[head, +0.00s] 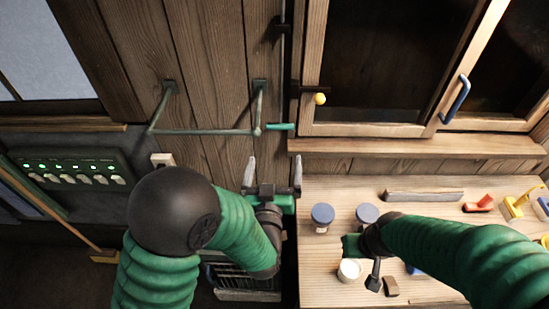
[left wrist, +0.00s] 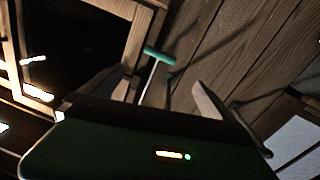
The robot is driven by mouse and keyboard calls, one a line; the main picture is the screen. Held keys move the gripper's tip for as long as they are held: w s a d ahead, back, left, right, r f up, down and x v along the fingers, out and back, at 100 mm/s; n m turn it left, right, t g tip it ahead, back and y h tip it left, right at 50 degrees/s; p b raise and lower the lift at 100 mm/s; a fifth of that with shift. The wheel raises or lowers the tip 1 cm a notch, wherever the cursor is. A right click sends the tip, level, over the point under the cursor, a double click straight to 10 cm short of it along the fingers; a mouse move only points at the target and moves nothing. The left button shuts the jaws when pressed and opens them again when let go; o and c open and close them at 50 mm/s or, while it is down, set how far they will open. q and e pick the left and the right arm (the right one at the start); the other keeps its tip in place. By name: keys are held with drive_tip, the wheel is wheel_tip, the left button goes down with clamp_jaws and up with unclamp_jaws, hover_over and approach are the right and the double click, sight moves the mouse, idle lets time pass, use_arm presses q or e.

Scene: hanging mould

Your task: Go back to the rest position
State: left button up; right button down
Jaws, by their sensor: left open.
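My left gripper (head: 273,174) is open, its two pale fingers pointing up toward the plank wall, with nothing between them. In the left wrist view its fingers (left wrist: 155,95) stand wide apart. A green-handled metal rod (head: 281,127) is on the wall just beyond the fingertips. Its green handle (left wrist: 159,53) also shows beyond the gap in the left wrist view, clear of the fingers. My right gripper (head: 366,268) is low over the workbench (head: 315,265), close to a white-topped jar (head: 349,270). Its fingers are mostly hidden by its wrist, so its opening is unclear.
Blue-lidded jars (head: 322,214), a grey bar (head: 424,196) and red (head: 480,204) and yellow pieces lie on the bench. A cabinet with a yellow knob (head: 320,99) is above it. A metal wall rail (head: 200,132) and a switch panel (head: 70,170) are at left.

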use_arm(q)
drive_tip(key=s+a+f+m+g+b, duration=0.15)
drive_tip(key=a+f+g+b, duration=0.5)
drive_tip(key=f, duration=0.65)
drive_tip(key=s+a+f+g+b, duration=0.1)
drive_tip(key=s+a+f+g, duration=0.1)
drive_tip(key=s+a+g, duration=0.1)
drive_tip(key=s+a+f+g+y+b, duration=0.1)
drive_tip(key=s+a+f+g, duration=0.2)
drive_tip(key=s+a, duration=0.2)
drive_tip(key=s+a+f+g+b, duration=0.1)
drive_tip(key=s+a+f+g, duration=0.1)
drive_tip(key=s, duration=0.7)
drive_tip(key=shift+a+f+g+y+b, duration=0.35)
drive_tip(key=shift+a+g, duration=0.1)
drive_tip(key=shift+a, duration=0.7)
drive_tip(key=shift+a+n, duration=0.2)
drive_tip(key=shift+n, duration=0.05)
drive_tip(key=shift+d, duration=0.1)
